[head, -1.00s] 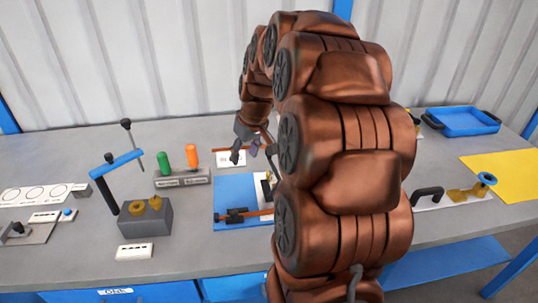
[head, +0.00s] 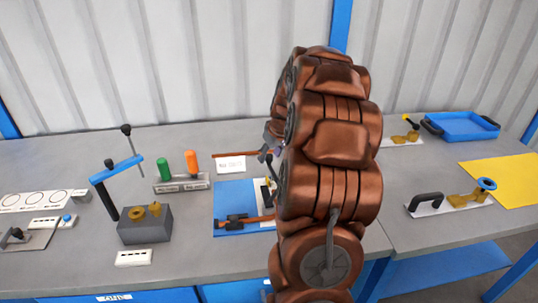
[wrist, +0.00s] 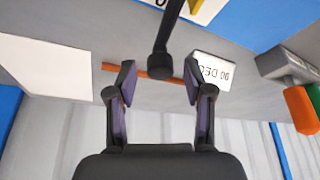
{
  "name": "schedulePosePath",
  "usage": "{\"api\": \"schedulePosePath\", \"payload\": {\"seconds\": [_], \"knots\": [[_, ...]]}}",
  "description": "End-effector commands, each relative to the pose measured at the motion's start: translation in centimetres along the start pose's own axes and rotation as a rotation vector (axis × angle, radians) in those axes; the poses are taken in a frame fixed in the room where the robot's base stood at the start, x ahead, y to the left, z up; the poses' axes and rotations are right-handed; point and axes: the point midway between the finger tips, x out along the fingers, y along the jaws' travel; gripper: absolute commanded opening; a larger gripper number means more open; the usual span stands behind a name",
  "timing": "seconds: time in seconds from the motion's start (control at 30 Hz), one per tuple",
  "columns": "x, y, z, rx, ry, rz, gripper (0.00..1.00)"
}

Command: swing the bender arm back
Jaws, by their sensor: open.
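The bender (head: 238,220) sits on a blue base plate (head: 235,191) on the bench, with a copper-coloured tube across its front. Its black arm (head: 266,184) is partly hidden behind my arm in the head view. In the wrist view, a black lever with a rounded end (wrist: 160,66), apparently this arm, reaches in from the top. My gripper (wrist: 160,77) is open, its two fingers on either side of the lever's end. I cannot tell whether either finger touches it. In the head view my gripper (head: 268,155) is mostly hidden.
A copper-coloured rod (wrist: 150,73) lies beyond the lever, with a "90 DEG" card (wrist: 212,70). Left of the bender stand a rack (head: 182,183) with green and orange handles, and a grey block (head: 146,225) beside a blue lever (head: 117,169). A blue tray (head: 462,125) is at right.

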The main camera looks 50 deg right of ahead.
Motion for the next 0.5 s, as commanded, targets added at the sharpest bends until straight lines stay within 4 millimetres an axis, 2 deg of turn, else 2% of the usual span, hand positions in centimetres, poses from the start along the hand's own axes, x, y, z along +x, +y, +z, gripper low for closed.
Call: {"api": "schedulePosePath", "payload": {"seconds": [0.2, 0.43, 0.5], "knots": [[1.6, 0.0, -0.1, -0.001, 0.002, 0.002, 0.52], [1.7, 0.0, 0.0, 0.0, 0.002, 0.001, 0.52], [1.7, 0.0, 0.0, 0.0, 0.002, 0.001, 0.46]]}}
